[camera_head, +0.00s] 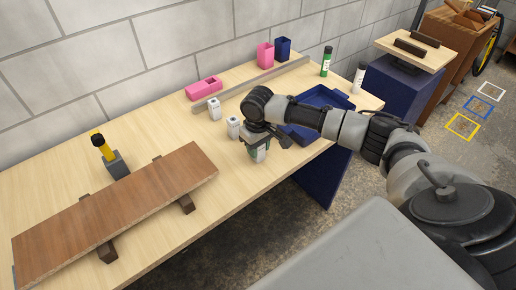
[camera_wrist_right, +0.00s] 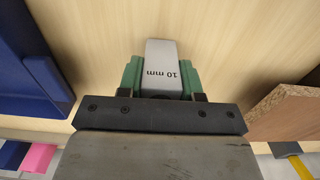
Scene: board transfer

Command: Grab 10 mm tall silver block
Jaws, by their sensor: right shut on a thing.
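The silver block marked "10 mm" (camera_wrist_right: 161,54) shows in the right wrist view between the green fingers of my right gripper (camera_wrist_right: 161,76). The fingers are shut on its two sides. In the head view my right gripper (camera_head: 258,154) is low over the table's front part, and it mostly hides the block there. Whether the block touches the table is not clear. My left gripper is not in view.
Two more silver blocks (camera_head: 214,109) (camera_head: 233,127) stand behind my right gripper on the table (camera_head: 160,255). A blue tray (camera_head: 322,97) lies to the right. A brown board (camera_head: 115,205) rests on supports at the left. Pink and blue containers (camera_head: 204,89) (camera_head: 283,48) stand at the back.

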